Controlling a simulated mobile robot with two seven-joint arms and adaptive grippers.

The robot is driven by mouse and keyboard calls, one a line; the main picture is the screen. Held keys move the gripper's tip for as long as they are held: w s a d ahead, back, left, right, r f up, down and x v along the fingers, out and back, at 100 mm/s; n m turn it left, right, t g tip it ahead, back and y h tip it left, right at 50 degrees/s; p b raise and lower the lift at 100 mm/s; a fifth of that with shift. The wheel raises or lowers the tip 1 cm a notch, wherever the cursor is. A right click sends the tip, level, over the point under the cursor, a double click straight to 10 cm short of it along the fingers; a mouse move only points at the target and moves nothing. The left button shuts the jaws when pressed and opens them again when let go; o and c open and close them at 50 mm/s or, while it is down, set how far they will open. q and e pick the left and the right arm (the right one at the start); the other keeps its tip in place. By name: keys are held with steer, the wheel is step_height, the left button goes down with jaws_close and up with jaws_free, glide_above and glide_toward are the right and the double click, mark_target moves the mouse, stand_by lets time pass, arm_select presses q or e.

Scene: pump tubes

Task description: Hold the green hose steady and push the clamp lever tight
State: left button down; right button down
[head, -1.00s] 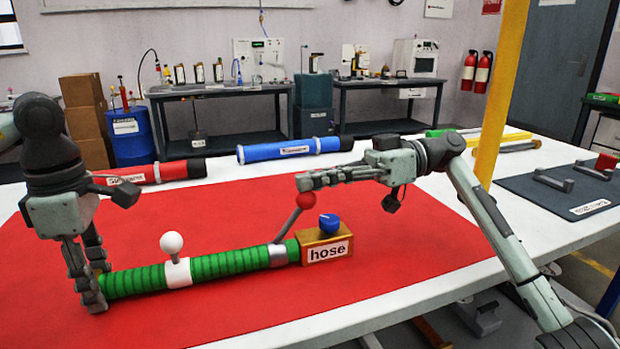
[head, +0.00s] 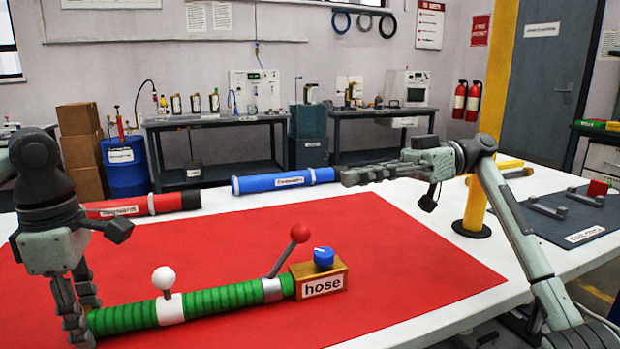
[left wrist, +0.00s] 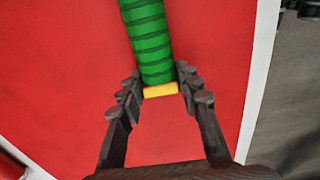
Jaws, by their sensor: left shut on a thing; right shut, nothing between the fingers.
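The green ribbed hose (head: 222,297) lies along the red mat, its right end at a brass block labelled "hose" (head: 334,274). A silver clamp (head: 272,290) rings it beside the block. The clamp lever's red knob (head: 300,233) stands up, tilted right. My left gripper (head: 84,318) is shut around the hose's left end; in the left wrist view the fingers flank the hose (left wrist: 150,38) near its yellow end rim (left wrist: 160,90). My right gripper (head: 348,177) is shut and empty in the air, above and right of the red knob, apart from it.
A white collar with a white knob (head: 163,278) sits on the hose. The block carries a blue dial (head: 323,256). Blue (head: 284,181) and red (head: 130,208) tubes lie behind the red mat (head: 420,270). A yellow post (head: 481,180) stands near my right arm.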

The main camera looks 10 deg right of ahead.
mark_target(303, 226)
steer(key=c, duration=1.9)
jaws_free()
steer(key=shift+a+r, duration=0.2)
steer(key=shift+a, duration=0.2)
steer(key=o, duration=0.7)
steer(key=a+h, duration=0.1)
steer(key=a, duration=0.1)
steer(key=s+a+r+n+h, duration=0.1)
steer(key=a+h, duration=0.1)
steer(key=s+a+n+h, duration=0.1)
steer(key=a, duration=0.1)
steer(key=shift+r+h, duration=0.3)
steer(key=shift+r, duration=0.1)
steer(key=shift+o, duration=0.4)
steer(key=a+h, duration=0.1)
steer(key=s+a+h, duration=0.1)
steer(key=a+h, duration=0.1)
steer(key=shift+s+n+t+h, duration=0.3)
steer(key=shift+h, duration=0.1)
steer(key=shift+w+f+t+h, duration=0.35)
steer(key=shift+f+t+h, duration=0.2)
steer(key=shift+f+h, duration=0.85)
steer(key=shift+w+f+t+h, duration=0.35)
steer(key=shift+f+t+h, duration=0.35)
steer(key=shift+f, duration=1.35)
steer(key=shift+w+f+t+h, duration=0.4)
steer(key=shift+f+h, duration=0.8)
steer(key=shift+f, duration=0.5)
jaws_close()
